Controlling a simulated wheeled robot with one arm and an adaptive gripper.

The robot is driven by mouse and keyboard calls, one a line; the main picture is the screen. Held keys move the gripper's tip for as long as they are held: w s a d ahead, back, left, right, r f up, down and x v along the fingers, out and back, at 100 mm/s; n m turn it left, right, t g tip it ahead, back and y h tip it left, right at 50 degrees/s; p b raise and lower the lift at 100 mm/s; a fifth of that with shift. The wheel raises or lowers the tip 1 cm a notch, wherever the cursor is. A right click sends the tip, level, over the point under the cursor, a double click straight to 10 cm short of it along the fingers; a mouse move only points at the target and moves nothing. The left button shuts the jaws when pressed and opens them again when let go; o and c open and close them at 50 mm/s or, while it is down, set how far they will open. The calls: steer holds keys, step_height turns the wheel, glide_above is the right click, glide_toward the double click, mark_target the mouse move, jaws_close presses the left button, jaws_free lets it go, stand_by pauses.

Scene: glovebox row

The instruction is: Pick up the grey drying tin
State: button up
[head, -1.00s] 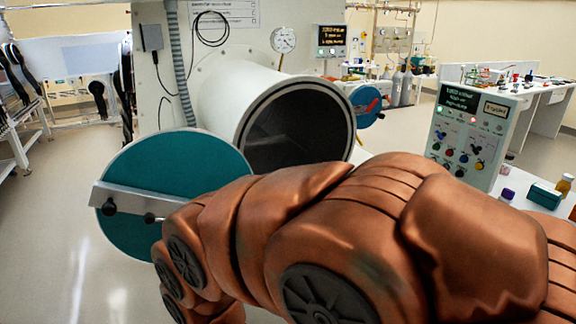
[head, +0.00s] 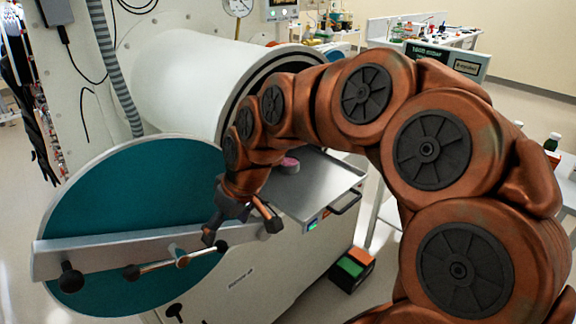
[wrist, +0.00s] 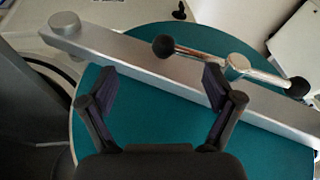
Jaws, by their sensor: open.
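I cannot make out the grey drying tin for certain. A small round thing with a pink top (head: 289,165) sits on the grey metal tray (head: 318,190) below the chamber mouth, partly behind my arm; I cannot tell whether it is the tin. My gripper (head: 240,231) is open and points down in front of the teal round door, to the left of the tray.
The open teal door (head: 120,205) carries a metal bar and a T-handle (head: 182,260) close to my gripper. The white cylindrical chamber (head: 185,75) stands behind, its mouth partly hidden by my arm. A green and orange box (head: 352,268) lies below the tray's right.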

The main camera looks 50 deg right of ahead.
steer(key=w+d+t, duration=0.1)
steer(key=w+d, duration=0.1)
steer(key=d, duration=0.3)
steer(key=w+d+r+m+t, duration=0.1)
steer(key=w+d, duration=0.1)
steer(key=d, duration=0.3)
steer(key=w+d+r+t, duration=0.1)
steer(key=w+d+t, duration=0.1)
steer(key=d, duration=0.4)
steer(key=shift+r+h, duration=0.1)
steer(key=shift+h, duration=0.3)
steer(key=m+t+h, duration=0.2)
glide_toward(290, 161)
steer(key=shift+w+a+f, duration=0.15)
steer(key=shift+w+f, duration=0.25)
steer(key=shift+w, duration=0.05)
steer(key=shift+w+a+f, duration=0.2)
steer(key=shift+w+f, duration=0.2)
steer(key=shift+f, duration=0.05)
steer(key=shift+d+f, duration=0.1)
steer(key=shift+d, duration=0.2)
steer(key=shift+p+x, duration=0.5)
steer(key=shift+x, duration=0.7)
steer(key=shift+p+x, duration=1.15)
steer(key=shift+x, duration=0.3)
steer(key=shift+p+x, duration=0.3)
steer(key=shift+x, duration=0.85)
steer(key=shift+c, duration=0.2)
